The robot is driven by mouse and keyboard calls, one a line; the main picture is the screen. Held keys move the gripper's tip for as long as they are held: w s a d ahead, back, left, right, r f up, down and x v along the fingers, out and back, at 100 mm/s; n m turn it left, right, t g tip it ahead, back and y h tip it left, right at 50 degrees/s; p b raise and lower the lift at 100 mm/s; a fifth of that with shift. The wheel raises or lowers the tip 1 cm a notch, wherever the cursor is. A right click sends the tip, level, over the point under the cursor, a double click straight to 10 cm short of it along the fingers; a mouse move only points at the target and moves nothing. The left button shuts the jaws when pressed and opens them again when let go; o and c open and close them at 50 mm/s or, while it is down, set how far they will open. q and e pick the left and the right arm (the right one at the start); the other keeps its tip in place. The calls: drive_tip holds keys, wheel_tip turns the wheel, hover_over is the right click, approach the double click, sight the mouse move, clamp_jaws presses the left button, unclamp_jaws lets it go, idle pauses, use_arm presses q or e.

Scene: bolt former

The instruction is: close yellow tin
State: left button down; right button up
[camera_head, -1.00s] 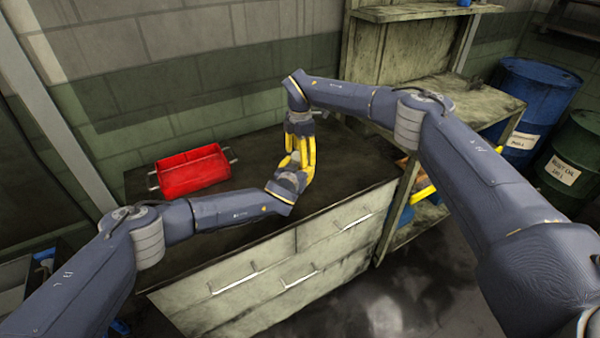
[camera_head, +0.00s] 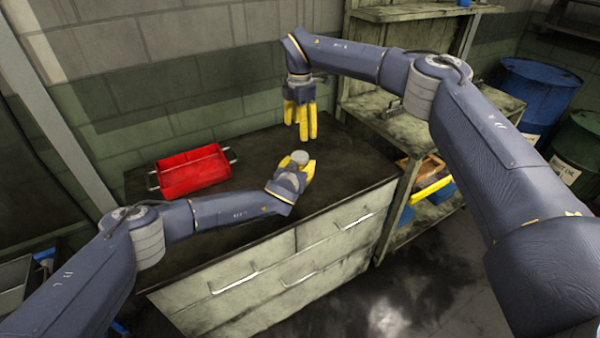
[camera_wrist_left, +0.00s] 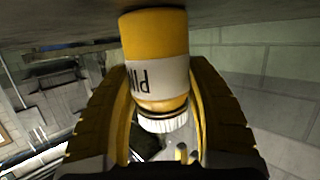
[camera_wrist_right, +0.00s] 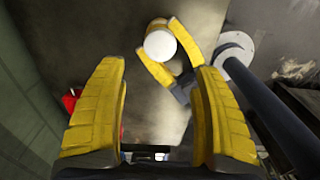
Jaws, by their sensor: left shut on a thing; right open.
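The yellow tin (camera_wrist_left: 155,35) has a pale label band with dark letters and a white ribbed cap (camera_wrist_left: 165,121) on its end; the left wrist view shows it upside down. In the head view the round cap (camera_head: 300,157) faces up between the fingers of my left gripper (camera_head: 298,167), which is shut on the tin just above the bench top. My right gripper (camera_head: 300,122) is open and empty, fingers pointing down, behind and above the tin, apart from it. In the right wrist view the cap (camera_wrist_right: 160,45) lies beyond my right fingertips (camera_wrist_right: 160,67).
A red tray (camera_head: 193,187) with side handles stands on the dark bench top (camera_head: 255,160) at the left. A shelf unit (camera_head: 400,200) with a wooden box and a yellow item stands at the right, barrels (camera_head: 535,90) beyond it. The bench between tray and tin is clear.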

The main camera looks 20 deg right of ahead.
drive_tip(key=shift+r, duration=0.65)
use_arm(q)
drive_tip(key=shift+c, duration=2.3)
unclamp_jaws()
drive_tip(key=shift+s, duration=0.1)
drive_tip(key=shift+s+a+r, duration=0.1)
drive_tip(key=shift+s+a, duration=0.25)
drive_tip(key=shift+s, duration=0.1)
drive_tip(key=v, duration=1)
drive_tip(key=shift+s+a+r, duration=0.2)
drive_tip(key=shift+s+r, duration=0.05)
drive_tip(key=shift+r, duration=0.05)
